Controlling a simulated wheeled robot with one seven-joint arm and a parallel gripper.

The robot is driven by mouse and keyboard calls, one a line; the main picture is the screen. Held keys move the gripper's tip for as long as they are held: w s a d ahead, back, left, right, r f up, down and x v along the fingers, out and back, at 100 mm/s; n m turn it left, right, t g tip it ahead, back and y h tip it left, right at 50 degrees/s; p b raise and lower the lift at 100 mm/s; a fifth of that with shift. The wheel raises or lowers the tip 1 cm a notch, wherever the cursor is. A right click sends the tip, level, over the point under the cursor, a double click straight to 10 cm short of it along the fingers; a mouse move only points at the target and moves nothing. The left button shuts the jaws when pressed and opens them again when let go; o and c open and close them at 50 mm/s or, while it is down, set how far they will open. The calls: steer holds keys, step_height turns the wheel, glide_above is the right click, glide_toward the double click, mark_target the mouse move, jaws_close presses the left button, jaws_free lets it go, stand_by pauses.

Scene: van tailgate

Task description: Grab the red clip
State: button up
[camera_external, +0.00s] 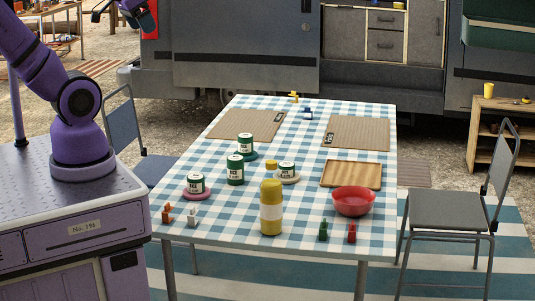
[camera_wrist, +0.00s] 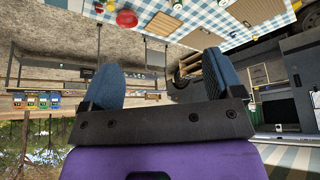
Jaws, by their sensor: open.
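The red clip (camera_external: 352,233) stands on the checked tablecloth near the table's front right, just right of a green clip (camera_external: 323,231) and in front of the red bowl (camera_external: 354,201). An orange-red clip (camera_external: 167,213) stands at the front left corner beside a white one (camera_external: 192,217). My gripper (camera_wrist: 162,72) is open and empty in the wrist view, its two blue-grey fingers wide apart. It is far from the red clip. I cannot make out the red clip surely in the wrist view.
A yellow bottle (camera_external: 271,208) stands left of the green clip. Several green-labelled tins, a wooden tray (camera_external: 351,174) and two woven mats occupy the table (camera_external: 225,222). Yellow and blue clips sit at the back. A chair (camera_external: 450,211) stands at the right, another at the left.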

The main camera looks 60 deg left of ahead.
stand_by(0.4)
steer(key=c, duration=0.6)
